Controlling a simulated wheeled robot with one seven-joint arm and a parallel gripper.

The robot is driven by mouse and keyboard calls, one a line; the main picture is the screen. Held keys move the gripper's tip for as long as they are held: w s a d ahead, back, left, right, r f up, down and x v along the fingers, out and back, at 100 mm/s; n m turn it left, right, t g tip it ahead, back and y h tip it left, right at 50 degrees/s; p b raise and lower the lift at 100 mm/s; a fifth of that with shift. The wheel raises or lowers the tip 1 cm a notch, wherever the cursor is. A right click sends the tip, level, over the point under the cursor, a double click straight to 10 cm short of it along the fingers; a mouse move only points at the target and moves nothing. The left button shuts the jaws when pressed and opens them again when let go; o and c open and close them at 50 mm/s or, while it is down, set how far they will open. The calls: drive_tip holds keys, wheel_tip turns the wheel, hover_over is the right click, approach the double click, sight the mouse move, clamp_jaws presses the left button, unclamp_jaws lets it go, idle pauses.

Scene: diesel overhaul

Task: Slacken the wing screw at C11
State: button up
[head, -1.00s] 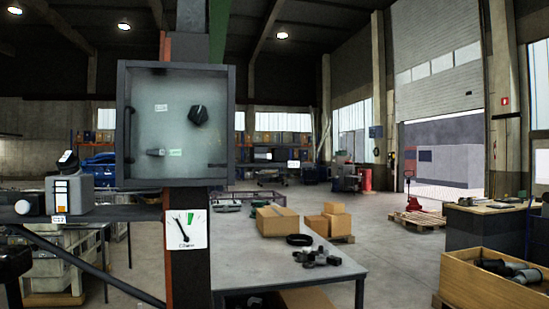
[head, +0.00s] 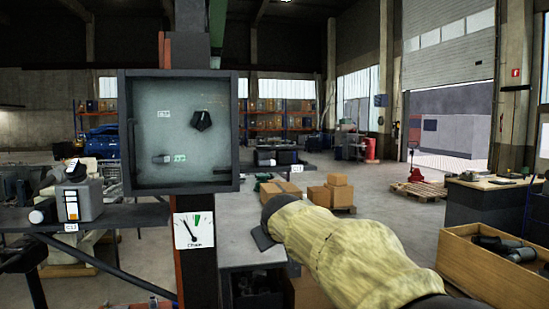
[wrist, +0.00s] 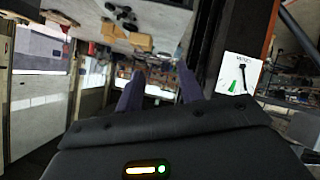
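A grey box-shaped unit (head: 90,200) with a white round end and a dark top part stands on the dark shelf at the left in the head view. The small tag (head: 71,227) below it seems to read C11, but it is hard to read. I cannot make out a wing screw there for sure. A dark faceted knob (head: 202,120) and a small grey lever (head: 161,158) beside a green-marked tag sit inside the open-fronted cabinet (head: 124,130). My gripper (wrist: 160,88) shows two separated fingers with nothing between them. In the head view it is right of the post, over the table.
A grey table (head: 238,240) stands behind my arm. Cardboard boxes (head: 330,192) and a wooden crate (head: 470,270) are at the right.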

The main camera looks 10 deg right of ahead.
wheel_tip(320, 180, up, 15)
drive_tip(key=w+t+p, duration=0.1)
drive_tip(key=t+p, duration=0.1)
drive_tip(key=shift+w+n+t+h, duration=0.3)
drive_tip(key=shift+t+h, duration=0.1)
drive_tip(key=shift+a, duration=0.1)
